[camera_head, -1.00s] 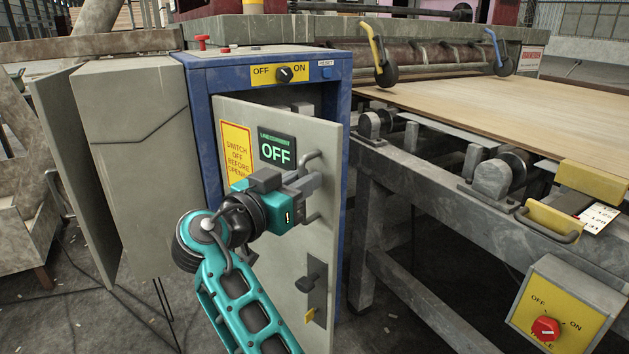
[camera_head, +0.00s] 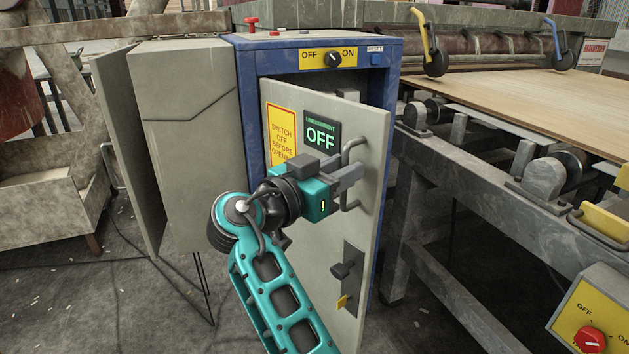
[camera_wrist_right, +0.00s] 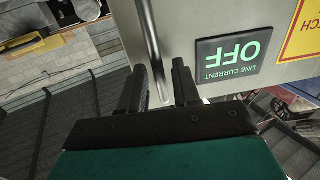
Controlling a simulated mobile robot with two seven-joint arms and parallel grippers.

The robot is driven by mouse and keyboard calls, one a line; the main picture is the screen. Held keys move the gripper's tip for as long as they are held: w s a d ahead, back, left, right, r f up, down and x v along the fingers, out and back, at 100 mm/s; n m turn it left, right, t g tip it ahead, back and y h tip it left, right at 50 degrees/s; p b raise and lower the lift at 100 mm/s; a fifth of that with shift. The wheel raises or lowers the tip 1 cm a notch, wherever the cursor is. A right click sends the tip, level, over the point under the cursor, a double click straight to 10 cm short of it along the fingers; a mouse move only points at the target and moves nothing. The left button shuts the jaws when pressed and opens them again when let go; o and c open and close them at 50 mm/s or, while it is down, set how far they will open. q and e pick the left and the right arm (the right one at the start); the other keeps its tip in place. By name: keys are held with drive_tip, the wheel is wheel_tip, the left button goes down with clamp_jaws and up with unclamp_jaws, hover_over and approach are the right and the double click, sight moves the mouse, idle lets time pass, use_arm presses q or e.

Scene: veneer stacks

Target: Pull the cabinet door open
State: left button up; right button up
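The grey cabinet door (camera_head: 310,230) stands partly open in the blue cabinet frame (camera_head: 250,110), its right side swung out toward me. It bears a yellow warning sign and a panel (camera_head: 320,138) reading OFF. A U-shaped metal handle (camera_head: 352,150) is on its upper right. My right gripper (camera_head: 350,177) is at this handle. In the right wrist view, the handle bar (camera_wrist_right: 150,35) runs between the two fingers of my right gripper (camera_wrist_right: 160,75), with a gap showing beside it, so they look open around it. Contact cannot be told. My left gripper is out of view.
A latch (camera_head: 345,270) sits lower on the door. A grey box (camera_head: 190,150) stands left of the cabinet. A metal conveyor frame (camera_head: 470,190) with a wooden sheet (camera_head: 540,105) is close on the right.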

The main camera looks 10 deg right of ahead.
drive_tip(key=v, duration=1.2)
drive_tip(key=shift+c, duration=0.3)
